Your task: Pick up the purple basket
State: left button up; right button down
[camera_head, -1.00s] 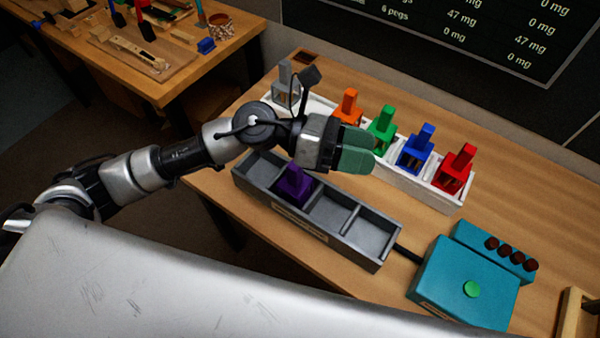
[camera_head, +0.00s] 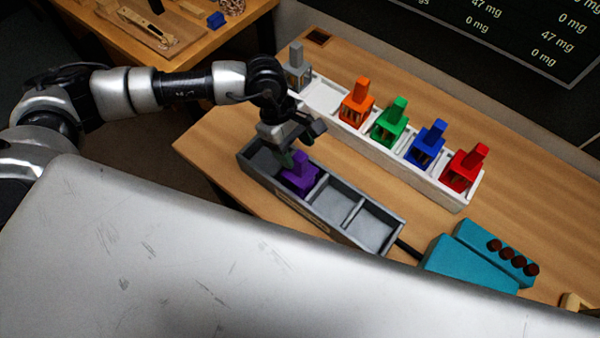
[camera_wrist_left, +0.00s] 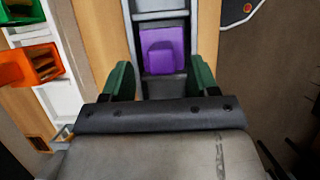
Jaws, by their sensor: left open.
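The purple basket (camera_head: 299,176) stands in a compartment of the dark grey tray (camera_head: 355,246), second from the tray's left end. In the left wrist view the purple basket (camera_wrist_left: 164,52) lies ahead, roughly midway between the two green fingertips. My left gripper (camera_head: 291,158) points down above the tray, close to the basket at its upper left. In the left wrist view the left gripper (camera_wrist_left: 160,82) is open, with nothing between its fingers. The fingers are partly hidden in the head view. My right gripper is not in view.
A white tray (camera_head: 385,149) behind holds grey (camera_head: 298,72), orange (camera_head: 357,108), green (camera_head: 392,127), blue (camera_head: 426,147) and red (camera_head: 464,172) baskets. A teal box with dark knobs (camera_head: 480,255) stands at the right. Bare wood lies left of the grey tray.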

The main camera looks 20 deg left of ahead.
aim_at(299, 155)
pick_arm(q)
jog(key=p+x, duration=0.2)
jog(key=x, duration=0.1)
jog(key=shift+s+d+f, duration=0.2)
jog(key=shift+d+f, duration=0.2)
jog(key=shift+f, duration=0.35)
jog(key=shift+r, duration=0.1)
grip_shut()
